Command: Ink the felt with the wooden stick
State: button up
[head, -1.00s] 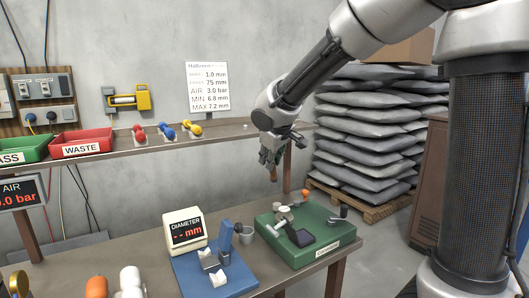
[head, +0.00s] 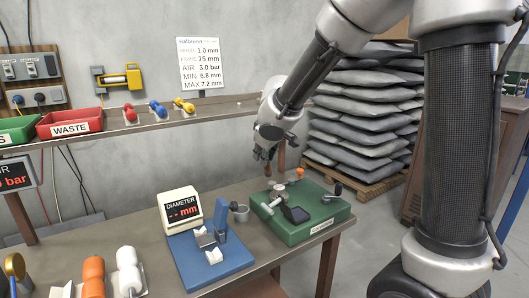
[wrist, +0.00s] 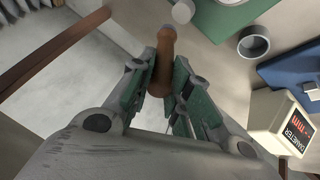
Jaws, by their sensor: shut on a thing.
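My gripper (wrist: 165,85) is shut on the brown wooden stick (wrist: 168,45), which juts out past the fingertips in the wrist view. In the head view my gripper (head: 262,152) hangs in the air above the far left side of a green base (head: 330,217), and the stick (head: 268,170) shows small below it. I cannot tell for sure which part is the felt. The stick is apart from the base.
A grey cup (head: 240,213) and a blue diameter gauge (head: 205,262) with a display (head: 182,210) stand left of the base. White and orange spools (head: 127,270) stand at front left. A shelf (head: 150,122) with a red WASTE bin (head: 68,122) runs behind.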

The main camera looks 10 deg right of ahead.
jog(key=shift+s, duration=0.1)
dwell(0.3)
jog(key=shift+f, duration=0.15)
dwell(1.1)
jog(key=shift+r, duration=3)
jog(key=shift+r, duration=1.5)
